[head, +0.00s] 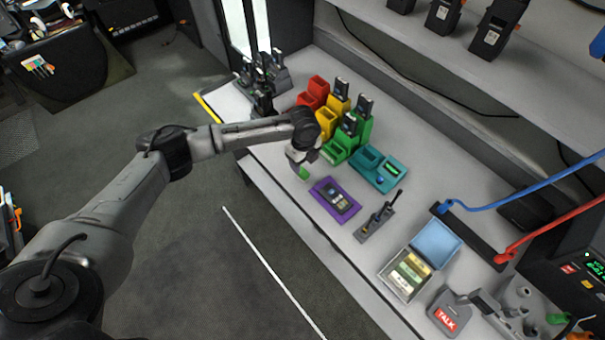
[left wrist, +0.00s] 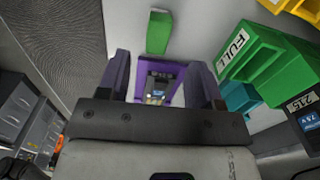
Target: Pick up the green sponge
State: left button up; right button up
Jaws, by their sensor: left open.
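The green sponge (head: 304,173) shows as a small green piece right by my left gripper (head: 297,162), at the near edge of the bench; the gripper hides part of it. In the left wrist view the sponge (left wrist: 158,33) is an upright green block at the top, just beyond the open fingers of my left gripper (left wrist: 159,63) and roughly centred between them. Nothing is held in the fingers. I cannot tell whether a finger touches the sponge. My right gripper is not in view.
A purple tray (head: 321,194) with a device lies close to the sponge. Green bins (head: 336,151), yellow and red bins (head: 314,88) and a teal holder (head: 394,172) stand behind. Open floor lies before the bench.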

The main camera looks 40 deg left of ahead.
aim_at(302, 172)
pick_arm(q)
jog(key=shift+s+a+f, duration=0.1)
jog(key=shift+f, duration=1.5)
jog(key=shift+s+a+f, duration=0.1)
jog(key=shift+f, duration=1.45)
jog(key=shift+c, duration=0.2)
jog(key=c, duration=0.9)
jog(key=shift+d+r, duration=0.1)
jog(key=shift+r, duration=0.1)
jog(key=shift+c, duration=0.2)
jog(key=r, duration=0.4)
jog(key=shift+w+d+r, duration=0.1)
jog(key=shift+d+r, duration=0.05)
jog(key=shift+d, duration=0.05)
jog(key=w+d+r, duration=0.1)
jog(key=d+r, duration=0.5)
jog(key=d, duration=0.5)
jog(key=shift+w+r, duration=0.2)
